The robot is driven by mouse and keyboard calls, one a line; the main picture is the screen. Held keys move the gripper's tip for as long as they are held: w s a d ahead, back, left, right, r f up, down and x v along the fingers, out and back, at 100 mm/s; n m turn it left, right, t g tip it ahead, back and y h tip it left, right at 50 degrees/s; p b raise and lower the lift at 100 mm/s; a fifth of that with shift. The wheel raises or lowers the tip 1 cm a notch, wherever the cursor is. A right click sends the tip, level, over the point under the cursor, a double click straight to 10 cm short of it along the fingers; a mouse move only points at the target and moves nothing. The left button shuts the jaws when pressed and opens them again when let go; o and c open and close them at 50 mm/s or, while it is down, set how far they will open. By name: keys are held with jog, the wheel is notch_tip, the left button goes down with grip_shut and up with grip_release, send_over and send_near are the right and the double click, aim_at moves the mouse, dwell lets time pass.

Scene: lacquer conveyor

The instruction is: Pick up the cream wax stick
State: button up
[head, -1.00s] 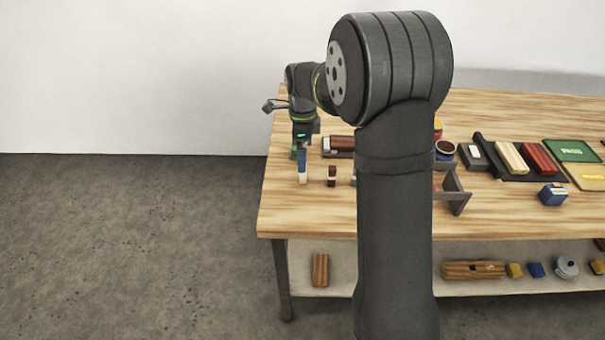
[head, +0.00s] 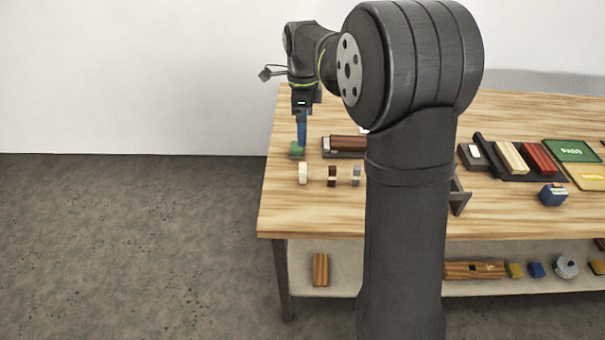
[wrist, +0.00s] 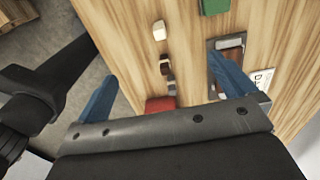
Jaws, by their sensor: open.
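The cream wax stick (head: 303,173) stands on the tabletop near the left end of the bench. A dark brown stick (head: 332,176) and a grey stick (head: 355,175) stand in a row to its right. In the wrist view the cream stick (wrist: 159,30) shows beyond my fingertips, with the brown stick (wrist: 165,63) nearer. My gripper (head: 302,134) has blue fingers and is raised above the table, higher in the picture than the cream stick and apart from it. The wrist view shows the fingers (wrist: 162,67) spread wide, with nothing held.
A green block (head: 297,150) lies behind the cream stick, near the gripper. A grey tray (head: 328,154) with a dark red-brown block lies to its right. Further right are a dark holder with bars and a green PASS pad (head: 572,150). Table left of the sticks is bare.

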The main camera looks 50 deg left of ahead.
aim_at(303, 165)
jog(key=shift+r, duration=0.5)
jog(key=c, duration=1.2)
jog(key=shift+o, duration=0.2)
notch_tip(303, 165, down, 18)
jog(key=n, duration=1.8)
jog(key=shift+f+n, duration=0.2)
jog(key=shift+n, duration=0.1)
